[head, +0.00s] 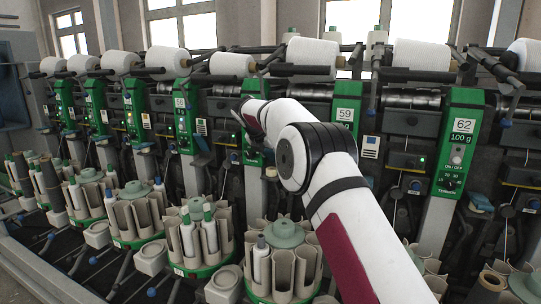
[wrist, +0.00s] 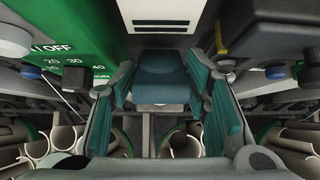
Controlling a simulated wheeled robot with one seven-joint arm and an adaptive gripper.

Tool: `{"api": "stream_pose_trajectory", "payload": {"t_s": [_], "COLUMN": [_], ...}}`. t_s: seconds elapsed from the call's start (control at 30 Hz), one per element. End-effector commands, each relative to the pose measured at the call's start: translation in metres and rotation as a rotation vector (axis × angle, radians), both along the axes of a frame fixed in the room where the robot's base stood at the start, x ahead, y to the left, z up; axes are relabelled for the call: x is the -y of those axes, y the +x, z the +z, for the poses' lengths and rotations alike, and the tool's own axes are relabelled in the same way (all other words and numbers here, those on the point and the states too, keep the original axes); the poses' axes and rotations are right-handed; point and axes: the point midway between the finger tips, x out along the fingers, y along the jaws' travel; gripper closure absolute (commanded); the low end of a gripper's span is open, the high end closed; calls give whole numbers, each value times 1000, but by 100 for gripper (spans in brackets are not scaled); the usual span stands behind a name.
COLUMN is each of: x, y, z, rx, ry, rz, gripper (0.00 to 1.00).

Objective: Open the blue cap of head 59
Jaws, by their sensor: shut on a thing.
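Head 59 (head: 345,113) shows its white number plate on a green panel in the head view, partly behind my arm. My gripper (wrist: 162,90) fills the middle of the wrist view, its teal-padded fingers on either side of a dark blue block, which looks like the blue cap (wrist: 160,72). The jaws are shut on it. A white label with black stripes (wrist: 160,14) is just above it. A green panel (wrist: 60,32) with ON/OFF lettering is at the left. No head number shows in the wrist view. In the head view my arm hides the gripper and cap.
Below the cap stand holders with beige tubes (wrist: 62,138). A dark box (wrist: 270,30) juts in at the upper right of the wrist view.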

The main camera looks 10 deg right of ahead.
Motion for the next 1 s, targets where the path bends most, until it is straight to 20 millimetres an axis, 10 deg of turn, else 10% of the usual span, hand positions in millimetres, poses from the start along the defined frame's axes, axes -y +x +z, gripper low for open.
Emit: {"api": "stream_pose_trajectory", "payload": {"t_s": [0.17, 0.2, 0.27, 1.0], "x": [2, 2, 2, -22], "y": [0, 0, 0, -31], "z": [2, 2, 2, 11], "rx": [4, 4, 4, 2], "ry": [-4, -3, -3, -4], "rz": [-1, -1, -1, 1], "gripper": [100, 53, 39, 39]}}
